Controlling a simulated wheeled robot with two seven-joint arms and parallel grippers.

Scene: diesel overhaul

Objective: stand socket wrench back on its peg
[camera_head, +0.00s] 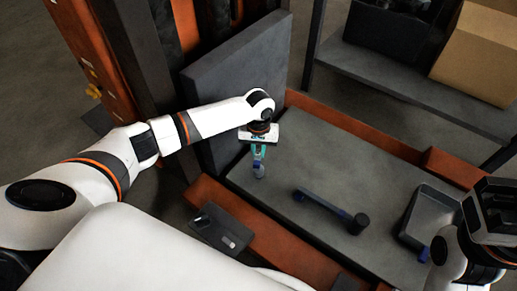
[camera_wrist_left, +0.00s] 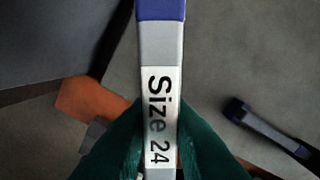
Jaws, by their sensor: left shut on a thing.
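My left gripper (camera_head: 258,150) is shut on the socket wrench (camera_head: 259,168), a grey tool with a blue end, and holds it over the left end of the grey work surface. I cannot make out a peg clearly in either view. My right gripper (camera_head: 490,212) is at the right edge, and its fingers cannot be read.
A dark tool (camera_head: 330,208) with a blue end and round head lies on the grey work surface (camera_head: 345,165); it partly shows in the left wrist view (camera_wrist_left: 265,125). A grey tray (camera_head: 415,205) stands right. A dark upright panel (camera_head: 235,85) stands beside the left gripper.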

